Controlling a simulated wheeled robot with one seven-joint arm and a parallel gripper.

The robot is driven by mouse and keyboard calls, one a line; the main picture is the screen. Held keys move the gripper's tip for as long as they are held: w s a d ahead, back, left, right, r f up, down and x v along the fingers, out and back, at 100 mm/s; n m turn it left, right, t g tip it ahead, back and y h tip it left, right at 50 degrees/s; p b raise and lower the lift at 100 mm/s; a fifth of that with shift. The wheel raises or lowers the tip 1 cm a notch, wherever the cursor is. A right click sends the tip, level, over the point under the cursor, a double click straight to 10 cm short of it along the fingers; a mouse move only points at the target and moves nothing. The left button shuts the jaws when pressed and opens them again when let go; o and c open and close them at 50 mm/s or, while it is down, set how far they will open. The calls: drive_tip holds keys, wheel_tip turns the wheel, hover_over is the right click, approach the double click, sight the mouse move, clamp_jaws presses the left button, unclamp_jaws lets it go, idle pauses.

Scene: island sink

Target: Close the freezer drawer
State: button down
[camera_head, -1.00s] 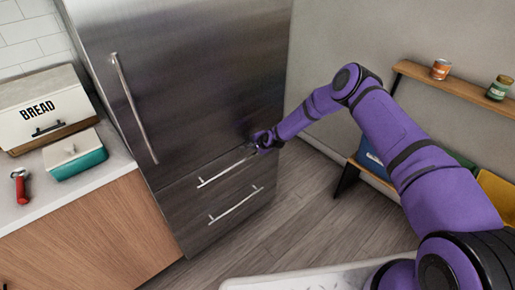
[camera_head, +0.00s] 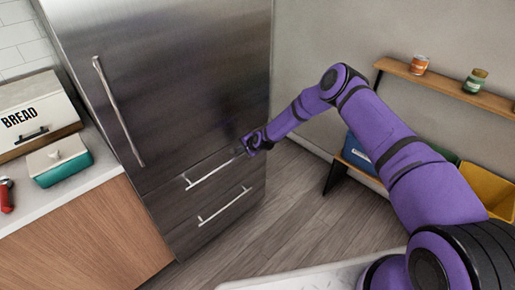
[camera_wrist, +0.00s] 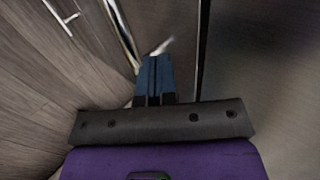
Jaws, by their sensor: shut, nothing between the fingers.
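The steel fridge (camera_head: 170,90) has two drawers below its tall door. The upper drawer (camera_head: 172,207) and the lower drawer (camera_head: 192,238) each have a long bar handle. Both fronts look about flush with the fridge body; a small gap cannot be told. My gripper (camera_head: 239,151) is shut and empty, at the right end of the upper drawer's handle (camera_head: 208,174). In the wrist view the closed fingers (camera_wrist: 155,65) point at the steel front close to a bar handle (camera_wrist: 122,35). Whether they touch it is not clear.
A counter (camera_head: 85,190) with a bread box (camera_head: 40,105) and a teal-and-white container (camera_head: 60,165) stands left of the fridge. A shelf unit (camera_head: 440,80) with cans and bins is at the right. Wood floor (camera_head: 285,205) lies clear before the fridge.

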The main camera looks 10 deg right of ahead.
drive_tip(key=s+f+v, duration=0.1)
drive_tip(key=v, duration=1)
drive_tip(key=s+d+r+n+g+h, duration=0.1)
drive_tip(key=s+d+r+n, duration=0.1)
drive_tip(key=r, duration=0.8)
drive_tip(key=s+d+r+n+h, duration=0.1)
drive_tip(key=s+d+r+n, duration=0.2)
drive_tip(key=r, duration=0.8)
drive_tip(key=s+d+r+n+g+h, duration=0.1)
drive_tip(key=s+d+r+n, duration=0.1)
drive_tip(key=r, duration=0.8)
drive_tip(key=s+d+r+n+h, duration=0.1)
drive_tip(key=s+d+r, duration=0.2)
drive_tip(key=s+r, duration=0.45)
drive_tip(key=s+d+r+n+h, duration=0.1)
drive_tip(key=s+d+r, duration=0.1)
drive_tip(key=s+r, duration=0.55)
drive_tip(key=s+d+r, duration=0.2)
drive_tip(key=s, duration=0.7)
drive_tip(key=s+d+r+n, duration=0.1)
drive_tip(key=s+d+r, duration=0.1)
drive_tip(key=s, duration=0.7)
drive_tip(key=s+d+r+n, duration=0.1)
drive_tip(key=s+r, duration=0.3)
drive_tip(key=s, duration=0.5)
drive_tip(key=shift+s+d+g, duration=0.3)
drive_tip(key=shift+s+d, duration=0.1)
